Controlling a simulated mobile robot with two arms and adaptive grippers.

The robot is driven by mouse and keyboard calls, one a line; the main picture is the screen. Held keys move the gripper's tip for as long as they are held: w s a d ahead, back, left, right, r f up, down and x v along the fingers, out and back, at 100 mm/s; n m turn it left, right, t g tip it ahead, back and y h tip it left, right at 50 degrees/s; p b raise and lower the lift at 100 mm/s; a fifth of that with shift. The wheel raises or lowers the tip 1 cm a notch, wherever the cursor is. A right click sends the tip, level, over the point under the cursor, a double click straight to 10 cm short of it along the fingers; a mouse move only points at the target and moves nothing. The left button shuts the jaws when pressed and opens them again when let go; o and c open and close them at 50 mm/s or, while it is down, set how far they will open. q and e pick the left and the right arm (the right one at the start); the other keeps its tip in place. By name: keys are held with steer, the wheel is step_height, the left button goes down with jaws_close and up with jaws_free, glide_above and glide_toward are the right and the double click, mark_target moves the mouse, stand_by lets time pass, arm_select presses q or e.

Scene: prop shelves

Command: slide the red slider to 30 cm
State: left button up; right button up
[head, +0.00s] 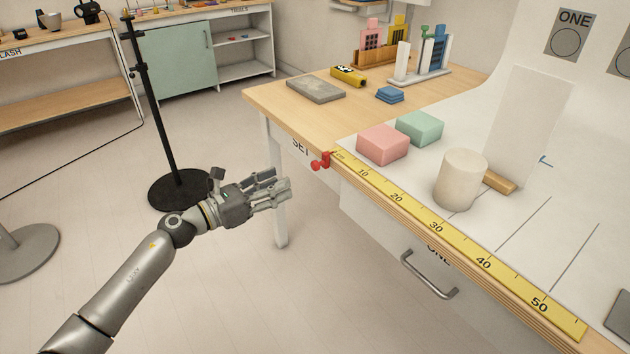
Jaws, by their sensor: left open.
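The red slider (321,161) sits on the table's front edge at the 0 cm end of the yellow ruler (460,241). The ruler runs along the edge toward the lower right, with marks from 10 to 50; the 30 mark lies near the picture's middle right. My left gripper (281,186) is open and empty, in the air in front of the table, to the left of and a little below the slider, apart from it. My right gripper is not in view.
A pink block (383,145), a green block (420,128) and a cream cylinder (460,180) stand on the white sheet behind the ruler. A drawer handle (429,275) sticks out below the edge. A black stand (178,189) is behind my left arm.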

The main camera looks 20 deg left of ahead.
mark_target(313, 167)
arm_select(q)
steer(key=shift+m, duration=0.9)
steer(key=x, duration=0.6)
steer(key=d+r+x, duration=0.1)
steer(key=x, duration=0.2)
steer(key=shift+s+d+r, duration=0.1)
steer(key=shift+r, duration=0.05)
steer(key=shift+w+d, duration=0.4)
steer(key=shift+w, duration=0.15)
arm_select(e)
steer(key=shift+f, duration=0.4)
arm_select(q)
steer(key=shift+c, duration=0.4)
jaws_close()
